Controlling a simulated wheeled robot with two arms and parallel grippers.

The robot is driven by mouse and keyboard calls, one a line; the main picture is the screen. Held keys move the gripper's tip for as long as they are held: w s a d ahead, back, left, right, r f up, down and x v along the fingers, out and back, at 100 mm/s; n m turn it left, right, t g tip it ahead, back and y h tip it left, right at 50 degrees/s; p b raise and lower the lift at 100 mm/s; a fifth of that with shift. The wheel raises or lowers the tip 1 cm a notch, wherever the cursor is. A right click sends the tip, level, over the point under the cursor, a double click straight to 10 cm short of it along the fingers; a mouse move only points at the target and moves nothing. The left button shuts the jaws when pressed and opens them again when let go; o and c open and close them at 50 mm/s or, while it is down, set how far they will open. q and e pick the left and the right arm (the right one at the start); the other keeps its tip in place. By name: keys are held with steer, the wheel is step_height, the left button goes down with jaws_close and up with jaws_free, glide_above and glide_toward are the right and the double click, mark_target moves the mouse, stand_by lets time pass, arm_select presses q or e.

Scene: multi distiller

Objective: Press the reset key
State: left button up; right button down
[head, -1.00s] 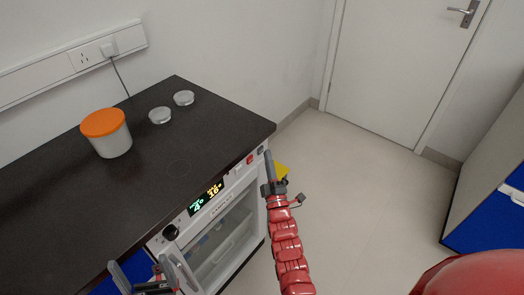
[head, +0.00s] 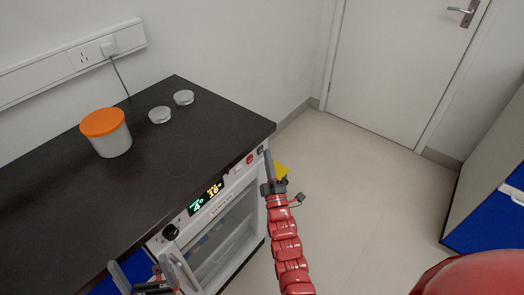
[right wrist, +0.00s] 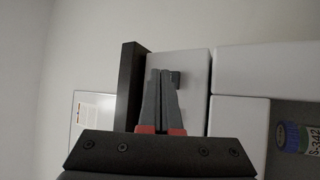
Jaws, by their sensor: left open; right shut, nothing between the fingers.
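The white appliance (head: 220,222) under the dark counter has a front panel with a lit display (head: 206,195), a black knob (head: 171,232), a red key (head: 250,159) and a grey key (head: 261,150) at its right end. I cannot read which key is reset. My right gripper (head: 266,152) is shut and empty, its tips close beside the grey key. In the right wrist view the shut fingertips (right wrist: 160,72) overlap the dark grey key (right wrist: 176,79); I cannot tell whether they touch it. My left gripper (head: 143,268) is open and empty at the bottom left.
A tub with an orange lid (head: 104,122) and two small round dishes (head: 160,115) (head: 184,97) stand on the counter (head: 120,175). The floor toward the door is clear.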

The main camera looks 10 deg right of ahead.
steer(key=shift+w+a+b, duration=0.2)
steer(key=shift+w+b, duration=0.1)
steer(key=shift+b, duration=0.1)
stand_by(0.3)
steer(key=shift+s+d+f, duration=0.1)
steer(key=shift+s+d, duration=0.15)
steer(key=shift+s, duration=0.1)
steer(key=s+d, duration=0.3)
steer(key=s, duration=0.1)
steer(key=shift+s+d, duration=0.35)
stand_by(0.8)
